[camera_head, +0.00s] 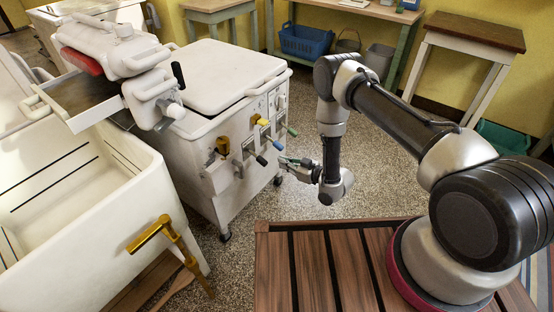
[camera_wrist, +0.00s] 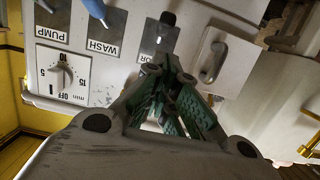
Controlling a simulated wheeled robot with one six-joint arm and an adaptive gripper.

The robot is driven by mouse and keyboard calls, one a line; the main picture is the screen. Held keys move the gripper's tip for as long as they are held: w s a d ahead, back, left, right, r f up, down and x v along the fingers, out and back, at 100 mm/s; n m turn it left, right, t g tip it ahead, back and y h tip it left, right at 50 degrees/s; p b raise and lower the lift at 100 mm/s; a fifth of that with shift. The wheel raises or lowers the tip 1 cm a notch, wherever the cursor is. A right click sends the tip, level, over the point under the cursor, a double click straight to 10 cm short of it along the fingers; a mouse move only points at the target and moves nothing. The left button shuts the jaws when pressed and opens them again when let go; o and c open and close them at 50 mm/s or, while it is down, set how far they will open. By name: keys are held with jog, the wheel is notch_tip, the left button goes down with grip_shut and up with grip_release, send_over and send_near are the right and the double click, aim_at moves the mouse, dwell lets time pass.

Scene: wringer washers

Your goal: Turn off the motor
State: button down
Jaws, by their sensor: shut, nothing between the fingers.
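The white washer's control panel (camera_wrist: 115,80) appears upside down in the wrist view. A black-tipped lever (camera_wrist: 168,19) stands on a grey plate (camera_wrist: 153,42) whose label, partly hidden by my gripper, ends in "OR". In the head view the black-tipped lever (camera_head: 261,160) sticks out low on the washer's front. My gripper (camera_head: 283,161) is to its right, just below the blue-tipped lever (camera_head: 277,144). In the wrist view my gripper (camera_wrist: 172,60) is shut and empty, with its green-padded fingers over the plate's label end. Contact with the lever cannot be told.
The blue lever (camera_wrist: 97,12) on the WASH plate and a timer dial (camera_wrist: 62,77) are close by. Yellow (camera_head: 262,121) and green (camera_head: 291,131) levers sit above. A gold tap (camera_head: 160,235) juts from the tub at left. Speckled floor is clear right of the washer.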

jog(key=s+d, duration=0.2)
jog(key=shift+d+f, duration=0.2)
jog(key=shift+d, duration=0.15)
